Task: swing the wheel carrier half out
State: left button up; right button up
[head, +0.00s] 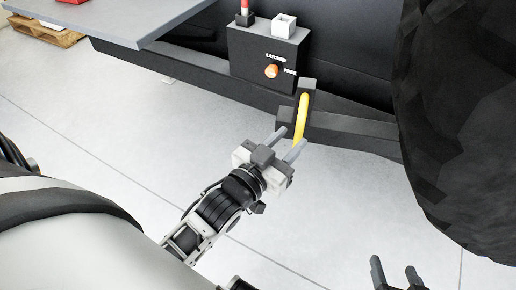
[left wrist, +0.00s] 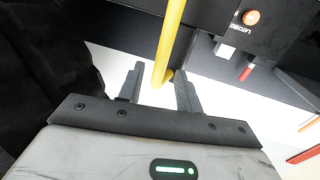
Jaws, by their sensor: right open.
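A yellow handle (head: 302,117) stands on a dark bracket on the dark beam (head: 350,130) in the head view. My left gripper (head: 289,142) is at the handle's lower end with its fingers apart. In the left wrist view the yellow handle (left wrist: 168,45) reaches between the two fingertips (left wrist: 159,84), with gaps at the sides; I cannot tell whether it touches either one. A large dark wheel (head: 465,120) fills the right side of the head view. My right gripper (head: 395,274) is open and empty at the bottom edge, below the wheel.
A dark box (head: 262,52) with an orange knob (head: 272,71) and a label reading "LATCHED" stands behind the handle. A red-tipped post (head: 245,12) and a white block (head: 284,25) are on top. A grey panel (head: 130,18) juts out upper left. Pale floor is clear.

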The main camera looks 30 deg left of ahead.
pick_arm(q)
jog(key=s+a, duration=0.1)
jog(key=s, duration=1)
jog(key=shift+a, duration=0.4)
